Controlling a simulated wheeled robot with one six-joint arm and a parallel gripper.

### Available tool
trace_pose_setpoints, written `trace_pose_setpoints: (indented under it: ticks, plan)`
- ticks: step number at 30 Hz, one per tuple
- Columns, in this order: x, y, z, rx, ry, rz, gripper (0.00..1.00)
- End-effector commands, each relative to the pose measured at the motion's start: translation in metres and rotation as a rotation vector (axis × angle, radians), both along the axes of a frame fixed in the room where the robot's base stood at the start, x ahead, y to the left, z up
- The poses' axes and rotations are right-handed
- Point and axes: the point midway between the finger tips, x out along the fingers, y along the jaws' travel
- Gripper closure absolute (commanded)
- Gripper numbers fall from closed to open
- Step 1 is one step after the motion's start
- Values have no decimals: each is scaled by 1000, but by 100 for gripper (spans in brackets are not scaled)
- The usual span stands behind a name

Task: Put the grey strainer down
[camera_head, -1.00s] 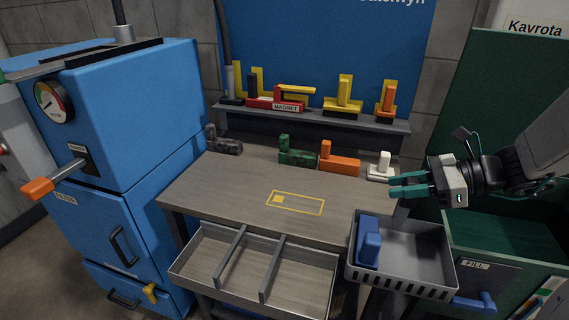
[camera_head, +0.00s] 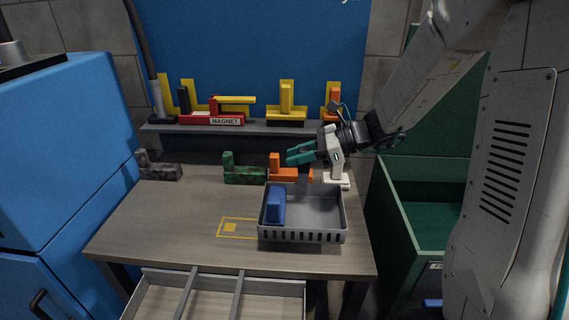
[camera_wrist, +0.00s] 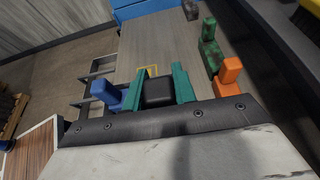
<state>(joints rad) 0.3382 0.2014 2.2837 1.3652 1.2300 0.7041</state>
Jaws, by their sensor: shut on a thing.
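My gripper (camera_head: 301,155) has teal fingers pointing left and stands above the right part of the table (camera_head: 150,225). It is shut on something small. In the wrist view, a dark grey block, the grey strainer as far as I can tell (camera_wrist: 158,92), fills the gap between the fingers of my gripper (camera_wrist: 158,68). The fingers hide it in the head view. A yellow outline with a small yellow square (camera_head: 230,227) is marked on the table, left of and below the gripper. It also shows ahead of the fingers in the wrist view (camera_wrist: 148,69).
A slotted grey basket (camera_head: 300,236) holding a blue block (camera_head: 275,204) covers part of the outline in view. Charcoal (camera_head: 160,171), green (camera_head: 243,173), orange (camera_head: 290,174) and white (camera_head: 338,182) blocks line the table's back. A green bin (camera_head: 420,215) stands right.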

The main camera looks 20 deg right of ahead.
Motion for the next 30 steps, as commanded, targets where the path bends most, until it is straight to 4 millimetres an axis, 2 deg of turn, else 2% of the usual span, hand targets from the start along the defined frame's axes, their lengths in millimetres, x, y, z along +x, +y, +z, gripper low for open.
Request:
trace_pose_setpoints:
  ticks: [3,7,11,18,29,30]
  plan:
    - [21,11,-2,0,-1,4,100]
    - [32,16,-3,1,0,2,100]
    - [34,17,-8,0,1,2,100]
    - [34,17,-37,1,2,1,100]
    - [33,17,-41,1,-1,2,100]
    - [33,17,-42,0,0,2,68]
